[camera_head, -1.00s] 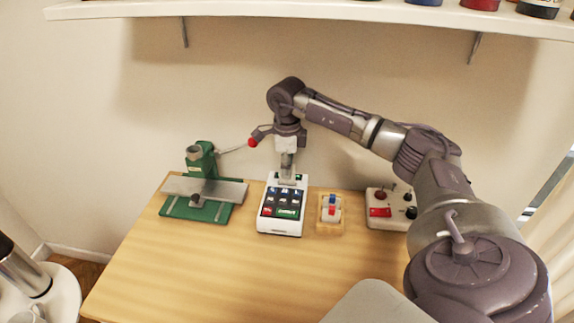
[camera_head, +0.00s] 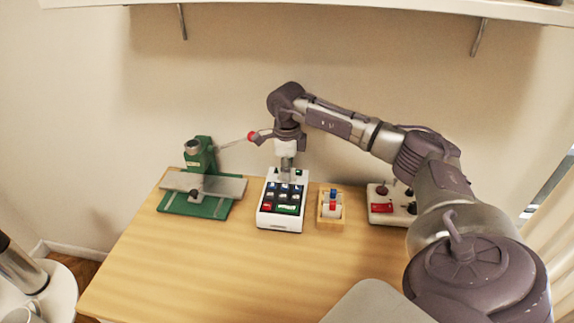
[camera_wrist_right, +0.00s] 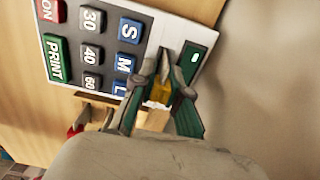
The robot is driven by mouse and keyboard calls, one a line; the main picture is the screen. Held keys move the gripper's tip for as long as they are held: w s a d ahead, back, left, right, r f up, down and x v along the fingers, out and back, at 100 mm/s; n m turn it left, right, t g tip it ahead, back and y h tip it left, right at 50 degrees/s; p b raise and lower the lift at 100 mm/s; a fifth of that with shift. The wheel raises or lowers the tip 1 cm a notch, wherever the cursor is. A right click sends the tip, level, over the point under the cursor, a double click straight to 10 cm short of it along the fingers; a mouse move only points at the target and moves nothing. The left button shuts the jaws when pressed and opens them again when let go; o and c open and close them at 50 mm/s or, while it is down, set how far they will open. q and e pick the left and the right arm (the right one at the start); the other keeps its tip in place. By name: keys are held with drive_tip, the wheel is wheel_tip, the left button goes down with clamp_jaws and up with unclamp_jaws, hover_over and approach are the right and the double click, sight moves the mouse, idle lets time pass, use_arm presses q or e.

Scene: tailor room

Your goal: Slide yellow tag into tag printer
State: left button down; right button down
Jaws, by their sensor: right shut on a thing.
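The tag printer (camera_head: 281,222) is a white box with dark, red and green buttons, standing on the wooden table. My right gripper (camera_head: 287,178) points down over its back part. In the right wrist view, my right gripper (camera_wrist_right: 158,98) is shut on the yellow tag (camera_wrist_right: 160,91), a small yellow piece between the green-grey fingers. The fingers hide most of the tag. They are beside the printer's button panel (camera_wrist_right: 101,70), close to the green strip with a light (camera_wrist_right: 193,58). I cannot tell whether the tag is inside a slot. My left gripper is not in view.
A green press with a grey plate (camera_head: 222,188) stands left of the printer. A wooden holder with blue and red parts (camera_head: 331,207) and a white control box (camera_head: 390,205) stand to the right. The table front (camera_head: 200,270) is clear. A shelf (camera_head: 330,8) hangs above.

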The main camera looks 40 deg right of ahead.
drive_tip(key=c, duration=1.1)
unclamp_jaws()
drive_tip(key=shift+f, duration=0.1)
wheel_tip(320, 180, up, 12)
drive_tip(key=shift+r, duration=0.1)
